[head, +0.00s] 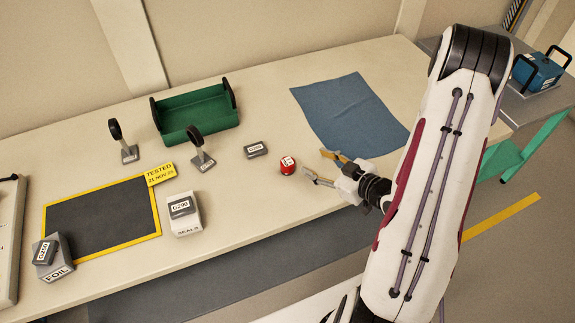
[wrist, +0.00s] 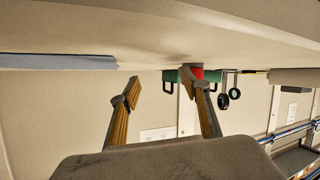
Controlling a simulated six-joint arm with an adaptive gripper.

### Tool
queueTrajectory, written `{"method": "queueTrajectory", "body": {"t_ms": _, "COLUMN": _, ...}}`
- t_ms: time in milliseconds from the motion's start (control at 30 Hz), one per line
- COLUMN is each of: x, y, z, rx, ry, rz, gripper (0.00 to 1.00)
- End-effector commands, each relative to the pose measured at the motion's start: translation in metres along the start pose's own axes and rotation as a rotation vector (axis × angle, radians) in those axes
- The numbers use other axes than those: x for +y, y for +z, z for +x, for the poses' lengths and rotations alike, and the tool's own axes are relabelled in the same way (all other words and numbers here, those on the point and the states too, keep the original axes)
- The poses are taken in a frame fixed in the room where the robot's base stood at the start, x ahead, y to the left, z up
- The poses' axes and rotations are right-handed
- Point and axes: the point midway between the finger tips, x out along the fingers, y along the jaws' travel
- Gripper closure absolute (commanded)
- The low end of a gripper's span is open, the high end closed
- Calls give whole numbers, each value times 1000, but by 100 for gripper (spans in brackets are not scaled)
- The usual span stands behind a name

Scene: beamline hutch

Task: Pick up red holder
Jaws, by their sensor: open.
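The red holder (head: 288,169), a small red cylinder with a white label on top, stands on the bench in the head view. My gripper (head: 313,162) is open and empty just to the right of it, low over the bench, with its fingers pointing toward it. In the wrist view, which is upside down, my two fingers (wrist: 167,84) are spread apart. The red holder (wrist: 197,71) shows there beyond the tip of the right-hand finger, which partly covers it. A gap between finger and holder seems to remain.
A grey labelled block (head: 256,150) lies just behind-left of the holder. Two upright ring-topped stands (head: 202,161), a green tray (head: 197,117) and a white labelled box (head: 184,222) are farther left. A blue cloth (head: 350,110) lies behind my gripper. The bench in front of the holder is clear.

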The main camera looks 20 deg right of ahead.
Motion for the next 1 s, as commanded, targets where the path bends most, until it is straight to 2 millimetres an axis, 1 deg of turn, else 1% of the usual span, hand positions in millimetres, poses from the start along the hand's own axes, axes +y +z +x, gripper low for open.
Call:
{"method": "queueTrajectory", "body": {"t_ms": 100, "x": -5, "y": 5, "z": -3, "rx": 45, "ry": -1, "rz": 30, "gripper": 54}}
{"method": "queueTrajectory", "body": {"t_ms": 367, "x": -18, "y": 10, "z": -11, "rx": 147, "ry": -2, "rz": 93, "gripper": 54}}
{"method": "queueTrajectory", "body": {"t_ms": 700, "x": -47, "y": 15, "z": -22, "rx": 239, "ry": -40, "rz": 177, "gripper": 54}}
{"method": "queueTrajectory", "body": {"t_ms": 833, "x": -52, "y": 16, "z": -24, "rx": 254, "ry": -48, "rz": 191, "gripper": 54}}
{"method": "queueTrajectory", "body": {"t_ms": 1000, "x": -54, "y": 15, "z": -24, "rx": 260, "ry": -51, "rz": 195, "gripper": 54}}
